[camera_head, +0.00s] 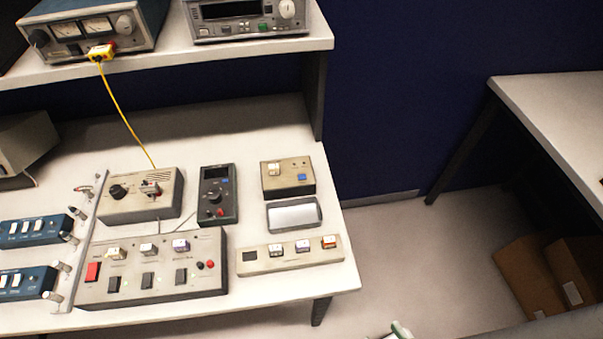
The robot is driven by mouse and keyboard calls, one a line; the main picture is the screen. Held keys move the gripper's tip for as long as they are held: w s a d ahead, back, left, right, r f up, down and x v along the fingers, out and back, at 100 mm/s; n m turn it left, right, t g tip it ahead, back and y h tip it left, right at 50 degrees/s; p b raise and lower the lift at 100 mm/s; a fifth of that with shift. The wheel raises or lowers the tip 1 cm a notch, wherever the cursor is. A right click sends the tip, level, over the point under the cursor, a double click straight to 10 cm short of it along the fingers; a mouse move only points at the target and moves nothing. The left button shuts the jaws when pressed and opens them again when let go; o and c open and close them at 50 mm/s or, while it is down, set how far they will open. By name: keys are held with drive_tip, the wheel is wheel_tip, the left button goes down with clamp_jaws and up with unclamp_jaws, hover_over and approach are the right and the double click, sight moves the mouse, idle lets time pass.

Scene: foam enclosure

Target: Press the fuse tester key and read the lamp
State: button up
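A small beige box (288,187) with a blue key (302,178) stands at the right of the bench; it looks like the fuse tester. A small pale block (274,168) sits on its top left. Small round dots near its top right may be lamps; I cannot tell whether one is lit. Nothing touches the key. My gripper is not recognisable in the head view; only a small pale and green piece shows at the bottom edge, and I cannot tell what it is.
An empty-looking shallow tray (294,215) and a beige strip with several small blocks (290,261) lie in front. A dark meter (218,195) stands left, a switch panel (150,290) front left. A shelf (210,49) overhangs the back.

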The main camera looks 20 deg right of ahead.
clamp_jaws()
idle(1.4)
